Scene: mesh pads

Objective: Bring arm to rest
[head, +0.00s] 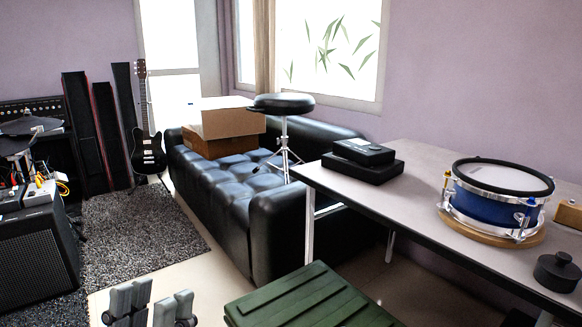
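My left gripper (151,306) shows at the bottom edge of the head view, left of the centre. Its grey fingers point up, with a narrow gap between them and nothing visible held there. It is over the pale floor, left of the green ribbed case (310,300). The rest of this arm is below the picture. My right gripper cannot be made out in this view.
A table (410,165) on the right bears a blue drum (490,205), black boxes (362,160) and a dark round object (557,270). A black sofa (225,185) holds cardboard boxes (225,120). An amplifier (38,255) stands at left. Pale floor lies between.

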